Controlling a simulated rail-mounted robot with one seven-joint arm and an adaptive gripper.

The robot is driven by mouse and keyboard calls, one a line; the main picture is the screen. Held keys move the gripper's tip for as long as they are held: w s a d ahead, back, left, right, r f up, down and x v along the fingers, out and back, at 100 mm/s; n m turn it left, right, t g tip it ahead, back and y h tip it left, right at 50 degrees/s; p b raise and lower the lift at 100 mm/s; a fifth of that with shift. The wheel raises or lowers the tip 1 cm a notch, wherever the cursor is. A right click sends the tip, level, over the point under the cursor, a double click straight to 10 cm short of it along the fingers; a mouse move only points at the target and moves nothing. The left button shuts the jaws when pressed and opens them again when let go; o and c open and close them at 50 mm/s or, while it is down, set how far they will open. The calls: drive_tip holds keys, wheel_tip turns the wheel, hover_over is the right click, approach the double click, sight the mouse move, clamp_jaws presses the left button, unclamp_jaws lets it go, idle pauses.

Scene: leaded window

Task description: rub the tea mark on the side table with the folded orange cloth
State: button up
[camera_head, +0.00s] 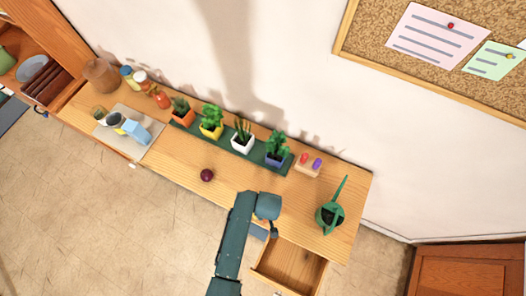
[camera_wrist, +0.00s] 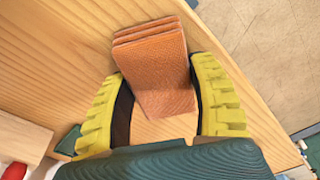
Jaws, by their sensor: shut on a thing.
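The folded orange cloth (camera_wrist: 155,62) shows in the wrist view as a thick stack of several layers. My gripper (camera_wrist: 160,82) has its two yellow fingers on either side of the cloth and is shut on it. The cloth is over the pale wooden top of the side table (camera_wrist: 50,50); I cannot tell if it touches the wood. In the head view my arm covers the gripper and cloth near the front edge of the wooden top (camera_head: 185,160). I see no tea mark in either view.
An open drawer (camera_head: 291,266) sticks out at the front right. A green watering can (camera_head: 329,215) stands at the right end. A dark round object (camera_head: 207,175) lies left of my arm. Several potted plants stand on a green strip (camera_head: 222,146) along the back.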

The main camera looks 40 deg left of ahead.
drive_tip(key=shift+w+a+f+b, duration=0.1)
drive_tip(key=shift+w+a+b, duration=0.15)
drive_tip(key=shift+w+b, duration=1)
drive_tip(key=shift+w+a+f+b, duration=0.15)
drive_tip(key=shift+w+b, duration=0.45)
drive_tip(key=shift+w, duration=1.2)
wheel_tip(320, 180, up, 3)
drive_tip(key=shift+w+p, duration=0.1)
drive_tip(key=shift+p, duration=0.85)
wheel_tip(320, 180, up, 6)
drive_tip(key=p, duration=0.5)
drive_tip(key=shift+f+p, duration=0.2)
drive_tip(key=shift+p, duration=0.15)
